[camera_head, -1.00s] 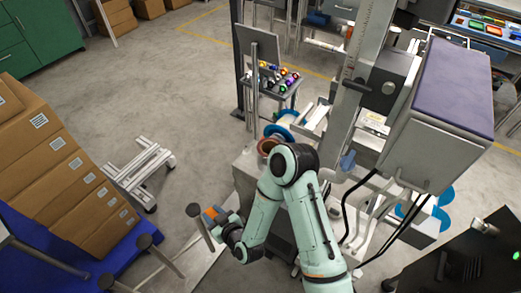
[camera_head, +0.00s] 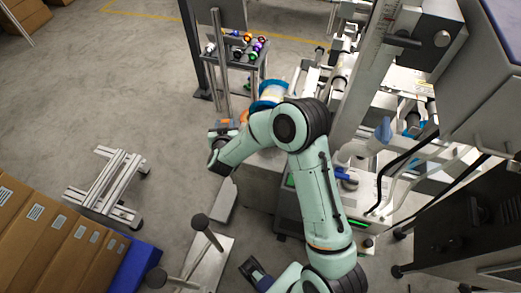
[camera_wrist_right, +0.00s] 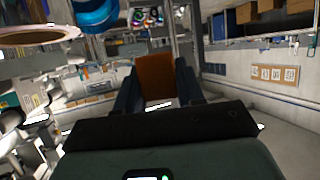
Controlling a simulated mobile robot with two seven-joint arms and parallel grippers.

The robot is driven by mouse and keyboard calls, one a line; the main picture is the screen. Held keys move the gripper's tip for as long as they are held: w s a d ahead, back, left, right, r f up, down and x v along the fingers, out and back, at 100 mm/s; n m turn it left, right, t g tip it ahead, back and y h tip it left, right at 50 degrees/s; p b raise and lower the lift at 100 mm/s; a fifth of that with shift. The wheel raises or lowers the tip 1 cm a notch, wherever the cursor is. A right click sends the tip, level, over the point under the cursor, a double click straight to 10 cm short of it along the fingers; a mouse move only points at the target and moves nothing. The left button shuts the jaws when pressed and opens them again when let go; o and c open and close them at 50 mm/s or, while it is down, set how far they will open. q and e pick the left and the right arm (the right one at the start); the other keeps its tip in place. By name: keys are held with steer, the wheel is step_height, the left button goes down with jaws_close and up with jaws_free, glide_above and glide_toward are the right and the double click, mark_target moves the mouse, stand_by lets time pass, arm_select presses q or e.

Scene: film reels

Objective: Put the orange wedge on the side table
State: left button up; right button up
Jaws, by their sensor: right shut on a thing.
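The orange wedge (camera_wrist_right: 155,78) stands between the two fingers of my right gripper (camera_wrist_right: 157,92) in the right wrist view. In the head view my right gripper (camera_head: 229,127) is shut on it, above the floor, left of the blue-rimmed reel; the wedge is mostly hidden there. A small side table (camera_head: 246,68) with several coloured items on it stands beyond the gripper, apart from it; similar coloured items show at the top of the wrist view. A dark gripper-like part, probably my left gripper (camera_head: 255,272), shows at the bottom of the head view; its jaws are unclear.
A blue-rimmed reel (camera_head: 270,95) and machine frames stand to the right of the gripper. A metal frame (camera_head: 108,183) stands on the floor at left, with cardboard boxes (camera_head: 50,235) at lower left. Open floor lies at upper left.

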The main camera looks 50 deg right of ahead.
steer(key=d+r+m+g+h+b, duration=0.2)
steer(key=d+m+g+h+b, duration=0.1)
steer(key=d+m+g+b, duration=0.1)
steer(key=f+b, duration=0.1)
steer(key=f, duration=0.3)
steer(key=f+b, duration=0.1)
steer(key=f, duration=0.4)
steer(key=f+b, duration=0.1)
steer(key=f, duration=0.3)
steer(key=shift+w+d+f, duration=0.2)
steer(key=shift+w, duration=0.1)
steer(key=shift+f+b, duration=0.8)
steer(key=shift+f, duration=1.9)
arm_select(q)
steer(key=w+a+f+t+y, duration=0.1)
steer(key=w+a+f+t, duration=0.1)
steer(key=w+f, duration=0.4)
step_height(320, 180, down, 4)
steer(key=shift+a+r, duration=0.15)
steer(key=shift+r, duration=0.05)
arm_select(e)
steer(key=shift+r, duration=0.1)
